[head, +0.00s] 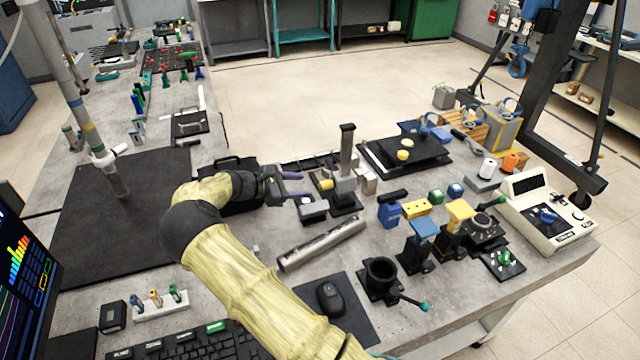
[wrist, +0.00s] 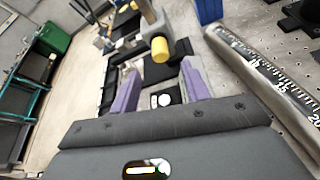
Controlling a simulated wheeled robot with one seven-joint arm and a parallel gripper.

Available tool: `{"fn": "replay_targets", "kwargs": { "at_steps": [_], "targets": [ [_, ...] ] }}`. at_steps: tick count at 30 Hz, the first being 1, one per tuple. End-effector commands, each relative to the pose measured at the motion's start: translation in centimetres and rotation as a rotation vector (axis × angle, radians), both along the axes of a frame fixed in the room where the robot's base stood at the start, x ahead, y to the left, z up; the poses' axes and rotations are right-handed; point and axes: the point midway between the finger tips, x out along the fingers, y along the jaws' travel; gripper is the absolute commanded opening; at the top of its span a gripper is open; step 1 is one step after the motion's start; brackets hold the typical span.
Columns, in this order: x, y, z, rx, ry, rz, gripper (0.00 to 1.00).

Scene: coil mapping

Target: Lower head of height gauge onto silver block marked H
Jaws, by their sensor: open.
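The height gauge (head: 347,150) stands upright on a dark base, with a dark column and a yellow knob (head: 326,184) on its grey head. In the wrist view the yellow knob (wrist: 160,49) is ahead of the fingers, just past their tips. Silver blocks (head: 368,183) stand beside the gauge; no letter H is legible, and I cannot tell the gap under the head. My gripper (head: 297,185) is open and empty, left of the gauge, its purple fingers pointing toward the knob. The wrist view shows both fingers of my gripper (wrist: 161,88) apart, with nothing between them.
A silver ruled bar (head: 322,243) lies in front of the gauge, close to my arm. A black tray (head: 403,154) with yellow discs is behind right. Blue and yellow fixtures (head: 422,235) crowd the right. A mouse (head: 330,298) lies in front.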

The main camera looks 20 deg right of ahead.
Motion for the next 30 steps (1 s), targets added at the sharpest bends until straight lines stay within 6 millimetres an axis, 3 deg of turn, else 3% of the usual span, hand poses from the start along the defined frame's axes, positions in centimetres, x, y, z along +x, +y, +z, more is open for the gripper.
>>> {"fn": "replay_targets", "kwargs": {
  "at_steps": [6, 12, 23, 30],
  "targets": [
    [0.3, -4.1, -1.4, -0.001, 0.002, -0.008, 0.46],
    [0.6, -6.7, -2.4, -0.001, 0.001, -0.008, 0.46],
    [0.7, -7.2, -2.7, 0.0, 0.0, -0.005, 0.46],
    [0.7, -7.1, -2.7, 0.0, 0.001, -0.004, 0.03]
  ]
}}
